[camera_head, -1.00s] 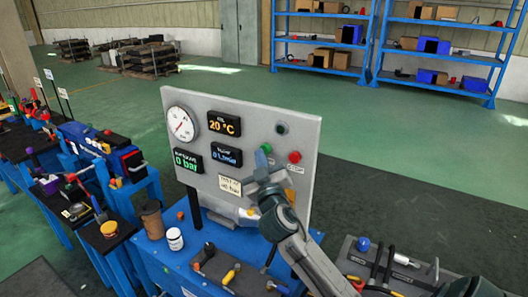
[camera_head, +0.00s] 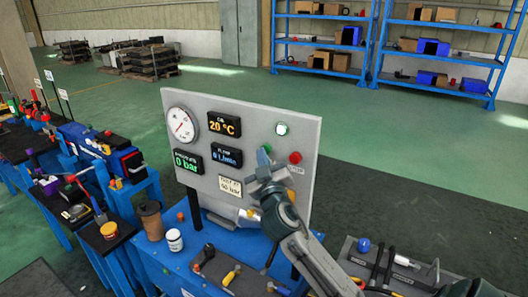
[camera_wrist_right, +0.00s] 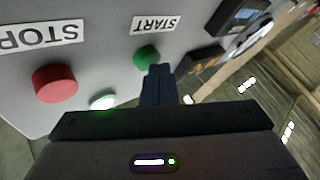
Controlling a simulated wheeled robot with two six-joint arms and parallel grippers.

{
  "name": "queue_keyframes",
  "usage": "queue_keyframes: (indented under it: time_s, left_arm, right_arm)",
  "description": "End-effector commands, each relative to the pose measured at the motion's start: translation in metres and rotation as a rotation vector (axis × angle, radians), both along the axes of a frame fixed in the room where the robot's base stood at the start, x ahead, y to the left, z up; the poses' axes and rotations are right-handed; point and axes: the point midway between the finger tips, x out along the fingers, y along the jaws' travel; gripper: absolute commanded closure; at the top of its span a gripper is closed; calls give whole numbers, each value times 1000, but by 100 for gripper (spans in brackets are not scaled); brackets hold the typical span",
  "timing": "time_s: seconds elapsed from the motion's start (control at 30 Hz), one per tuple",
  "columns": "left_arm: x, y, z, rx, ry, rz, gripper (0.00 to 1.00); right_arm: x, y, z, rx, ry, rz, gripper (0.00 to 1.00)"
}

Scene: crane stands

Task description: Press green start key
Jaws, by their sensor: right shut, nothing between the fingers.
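The green start key (camera_head: 267,149) sits on the upright grey panel (camera_head: 245,115), left of the red stop button (camera_head: 295,158). My right gripper (camera_head: 262,160) is at the panel face, just by the green key and partly covering it. In the right wrist view, the shut, empty fingers (camera_wrist_right: 157,72) overlap the lower edge of the green key (camera_wrist_right: 147,54), under the upside-down START label (camera_wrist_right: 155,25). I cannot tell whether they touch it. A round lamp (camera_head: 281,129) above the keys is lit pale green. My left gripper is not in view.
The panel carries a round gauge (camera_head: 181,125) and several displays, reading 20 °C and 0 bar among others. Blue shelves (camera_head: 325,42) stand far behind, with open floor between.

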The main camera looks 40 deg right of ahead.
Motion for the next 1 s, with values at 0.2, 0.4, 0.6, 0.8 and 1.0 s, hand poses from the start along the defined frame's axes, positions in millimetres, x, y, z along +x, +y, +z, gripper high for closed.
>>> queue_keyframes:
  time_s: [0.2, 0.4, 0.6, 0.8, 1.0]
  left_arm:
    - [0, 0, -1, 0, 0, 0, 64]
    - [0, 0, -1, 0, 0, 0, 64]
    - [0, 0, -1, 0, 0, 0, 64]
    - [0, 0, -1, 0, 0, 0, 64]
    - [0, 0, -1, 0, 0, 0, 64]
  right_arm:
    - [1, -2, 0, -1, 0, -1, 100]
    - [1, -2, 0, -1, 0, -1, 100]
    - [-1, 3, 0, 1, 0, 0, 100]
    - [-6, 13, -1, 2, 1, -1, 100]
    - [-7, 15, -1, 0, 1, -1, 100]
